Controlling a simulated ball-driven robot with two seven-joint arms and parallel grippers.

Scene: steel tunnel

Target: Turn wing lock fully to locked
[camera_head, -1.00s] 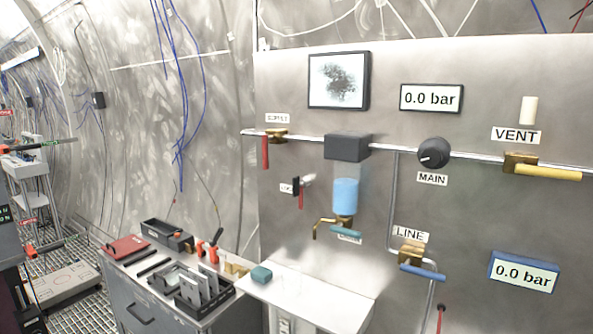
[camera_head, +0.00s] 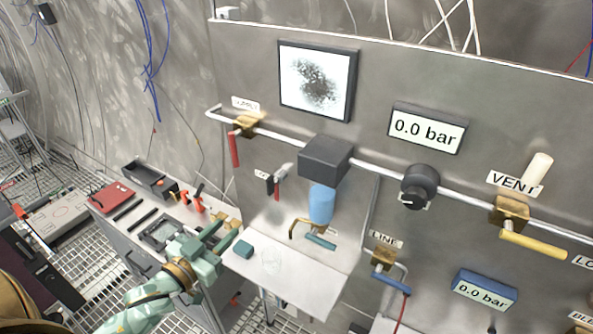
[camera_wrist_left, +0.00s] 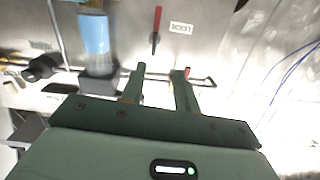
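The wing lock (camera_head: 277,188) is on the grey panel, left of the blue-filled container. It has a grey and black body and a red lever pointing roughly down. In the left wrist view, which is upside down, its red lever (camera_wrist_left: 157,20) is beside the LOCK label (camera_wrist_left: 181,27). My left gripper (camera_head: 222,236) is below and left of the lock, over the bench edge and apart from the lock. In the left wrist view its two fingers (camera_wrist_left: 159,88) are spread with nothing between them. My right gripper is not in view.
The supply valve's red handle (camera_head: 234,150) hangs at upper left. A tool bench (camera_head: 115,215) stands left.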

